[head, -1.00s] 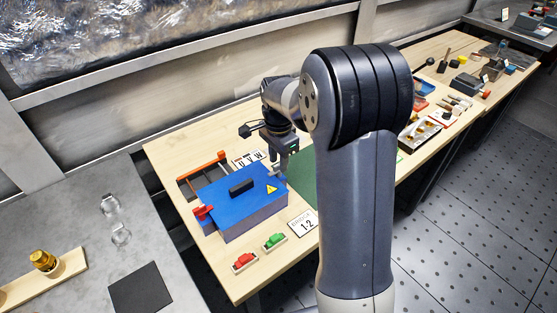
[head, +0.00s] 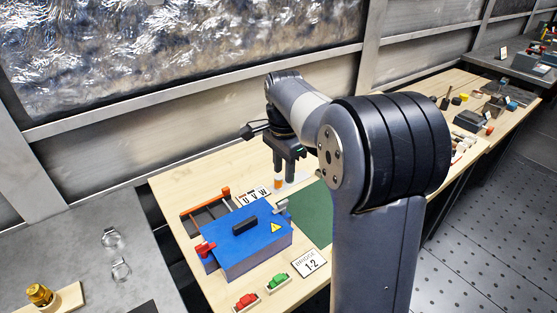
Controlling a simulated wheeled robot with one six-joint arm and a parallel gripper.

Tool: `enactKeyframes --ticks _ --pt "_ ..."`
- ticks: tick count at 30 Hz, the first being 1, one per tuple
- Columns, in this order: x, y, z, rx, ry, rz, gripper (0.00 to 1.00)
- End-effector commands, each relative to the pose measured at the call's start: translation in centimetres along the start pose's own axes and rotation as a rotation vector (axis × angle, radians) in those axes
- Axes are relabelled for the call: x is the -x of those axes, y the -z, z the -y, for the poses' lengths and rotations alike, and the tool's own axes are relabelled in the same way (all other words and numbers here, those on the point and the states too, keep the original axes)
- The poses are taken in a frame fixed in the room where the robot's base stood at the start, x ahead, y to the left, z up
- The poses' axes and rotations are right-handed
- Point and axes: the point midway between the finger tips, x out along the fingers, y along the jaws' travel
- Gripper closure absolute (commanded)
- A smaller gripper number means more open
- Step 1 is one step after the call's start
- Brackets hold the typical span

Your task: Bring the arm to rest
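My gripper (head: 284,178) hangs pointing down from my raised arm, behind the blue box and to the left of my arm's large joint. Its two fingers show apart with a gap between them, and I see nothing held. A small orange and white patch shows at the left fingertip; I cannot tell whether it belongs to the finger or lies behind it. The blue box (head: 262,250) with a black handle and a yellow warning sign stands on the wooden bench, in front of and below the gripper. My arm hides part of the bench to the right.
A red lever (head: 205,249) sticks out at the box's left. Red (head: 246,301) and green (head: 278,283) switches and a "BRIDGE 1-2" card (head: 309,263) lie in front. A green mat (head: 312,215) is beside the box. Tools and parts crowd the bench's far right.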

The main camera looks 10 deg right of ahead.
Motion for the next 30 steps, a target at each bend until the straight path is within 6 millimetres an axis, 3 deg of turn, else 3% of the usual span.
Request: enactKeyframes --ticks 5,21,30 --pt "-1.4 0.0 0.0 0.000 -0.003 0.001 0.68" --pt "-10.4 0.0 -0.1 0.000 -0.004 0.002 0.68" --pt "-10.8 0.0 0.0 0.033 -0.001 0.001 0.68"
